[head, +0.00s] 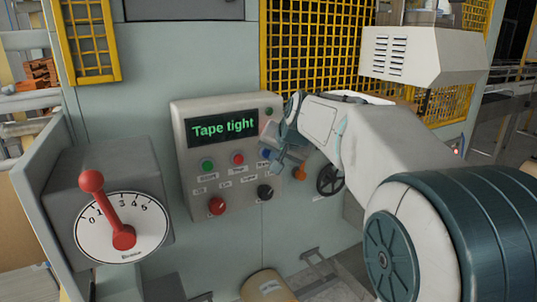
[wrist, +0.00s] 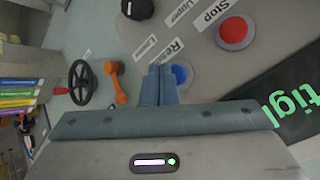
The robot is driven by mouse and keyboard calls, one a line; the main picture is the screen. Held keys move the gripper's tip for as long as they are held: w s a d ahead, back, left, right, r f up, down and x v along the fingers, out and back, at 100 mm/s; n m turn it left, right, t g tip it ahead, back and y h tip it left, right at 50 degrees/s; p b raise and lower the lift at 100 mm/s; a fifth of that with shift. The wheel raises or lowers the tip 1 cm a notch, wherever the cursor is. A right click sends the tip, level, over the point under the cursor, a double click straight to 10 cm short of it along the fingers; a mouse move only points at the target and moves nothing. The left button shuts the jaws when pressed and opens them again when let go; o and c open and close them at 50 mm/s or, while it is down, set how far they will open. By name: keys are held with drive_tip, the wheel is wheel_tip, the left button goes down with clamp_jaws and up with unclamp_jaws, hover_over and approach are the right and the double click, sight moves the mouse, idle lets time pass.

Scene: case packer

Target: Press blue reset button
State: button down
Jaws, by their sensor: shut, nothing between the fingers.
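The blue reset button (wrist: 182,75) sits on the grey control panel, with the label starting "Re" beside it. In the wrist view the shut fingers of my gripper (wrist: 161,70) partly cover its left side. I cannot tell whether the tips touch the button or panel. In the head view the blue button (head: 266,154) shows at the panel's right, close by my gripper (head: 275,158), which holds nothing. The panel display (head: 223,127) reads "Tape tight".
A red Stop button (wrist: 236,31) and a black knob (wrist: 138,8) are close by. An orange handle (wrist: 118,84) and a black handwheel (wrist: 82,82) stand beside the panel. A red lever dial (head: 122,228) is at the left. Yellow mesh guards (head: 311,50) are above.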

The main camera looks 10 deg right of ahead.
drive_tip(key=shift+w+a, duration=0.1)
drive_tip(key=shift+w, duration=0.2)
drive_tip(key=shift+w+a, duration=0.15)
drive_tip(key=shift+w, duration=0.3)
idle(0.6)
idle(0.3)
drive_tip(key=shift+s+d, duration=0.3)
drive_tip(key=shift+s, duration=0.55)
drive_tip(key=shift+b, duration=0.3)
drive_tip(key=s, duration=0.1)
drive_tip(key=s+d+b, duration=0.1)
drive_tip(key=s, duration=0.1)
drive_tip(key=s+b, duration=0.1)
drive_tip(key=shift+s+d, duration=0.25)
drive_tip(key=shift+s, duration=0.15)
drive_tip(key=s+f+n+g+h, duration=0.1)
drive_tip(key=s+f+n+g, duration=0.1)
drive_tip(key=s+f, duration=0.8)
drive_tip(key=s+f+n+g, duration=0.3)
drive_tip(key=s+f, duration=0.7)
drive_tip(key=s, duration=0.6)
drive_tip(key=shift+a+g+h, duration=0.2)
drive_tip(key=shift+g+h, duration=0.1)
drive_tip(key=shift+h, duration=0.1)
